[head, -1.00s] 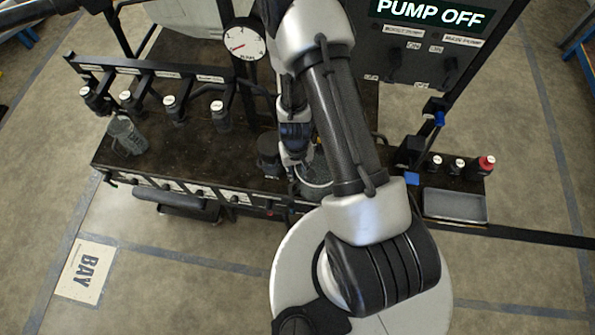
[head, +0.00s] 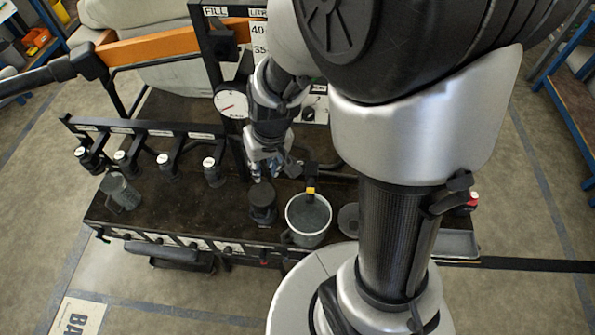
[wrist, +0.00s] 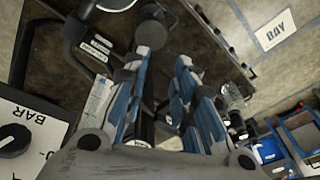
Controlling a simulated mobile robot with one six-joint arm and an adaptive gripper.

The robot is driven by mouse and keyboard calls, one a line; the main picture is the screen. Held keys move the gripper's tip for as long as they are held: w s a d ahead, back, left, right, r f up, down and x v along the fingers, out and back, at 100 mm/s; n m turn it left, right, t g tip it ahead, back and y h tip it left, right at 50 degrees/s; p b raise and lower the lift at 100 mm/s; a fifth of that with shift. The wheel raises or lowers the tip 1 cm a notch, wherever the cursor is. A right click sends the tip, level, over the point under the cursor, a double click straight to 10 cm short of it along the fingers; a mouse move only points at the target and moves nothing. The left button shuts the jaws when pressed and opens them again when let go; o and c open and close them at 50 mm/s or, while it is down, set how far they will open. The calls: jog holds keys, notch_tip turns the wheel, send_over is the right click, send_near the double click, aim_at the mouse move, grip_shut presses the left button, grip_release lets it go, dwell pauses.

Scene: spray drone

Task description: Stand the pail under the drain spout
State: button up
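The pail (head: 309,239) is a grey bucket with a pale rim, standing upright on the dark bench in the head view. A black downpipe with a yellow band (head: 310,190), which looks like the drain spout, reaches the pail's back rim. I cannot tell whether its mouth lies fully over the opening. My gripper (head: 263,175) is behind and left of the pail, apart from it, above the bench. In the wrist view my gripper (wrist: 163,65) has its blue-padded fingers spread, with nothing held between them. A pale rim at that view's top edge may be the pail's.
A black lidded canister (head: 262,203) stands just left of the pail. A clear jug (head: 121,192) stands at the bench's left end, near several black nozzles on a rail. A round grey disc (head: 349,219) lies right of the pail. The bench between jug and canister is clear.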

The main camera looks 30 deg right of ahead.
jog(key=s+r+n+t, duration=0.1)
jog(key=s+r+t, duration=0.1)
jog(key=s+r, duration=1.3)
notch_tip(320, 180, up, 2)
jog(key=shift+s+d+r+h, duration=0.2)
jog(key=shift+d+h, duration=0.05)
jog(key=shift+h, duration=0.15)
notch_tip(320, 180, down, 4)
jog(key=b, duration=0.4)
